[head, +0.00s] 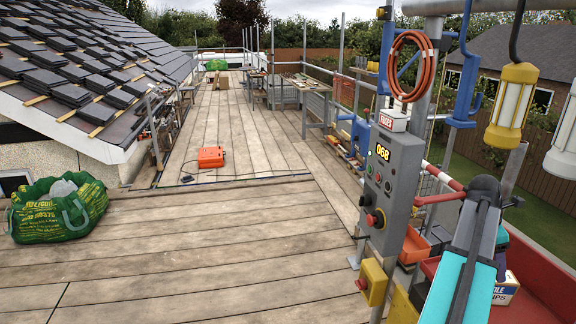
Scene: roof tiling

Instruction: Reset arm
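What looks like my arm shows at the right of the head view as teal, black and grey links, rising from the bottom edge to a dark rounded joint. It is folded beside the grey control box (391,185). I see no gripper fingers in this view, so whether the gripper is open or holds anything is hidden.
A red tray (545,290) with a small box (506,289) lies beside the arm. An orange case (211,157) and a green bag (58,208) stand on the mostly clear plank deck (190,250). Stacked roof tiles (75,60) lie left.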

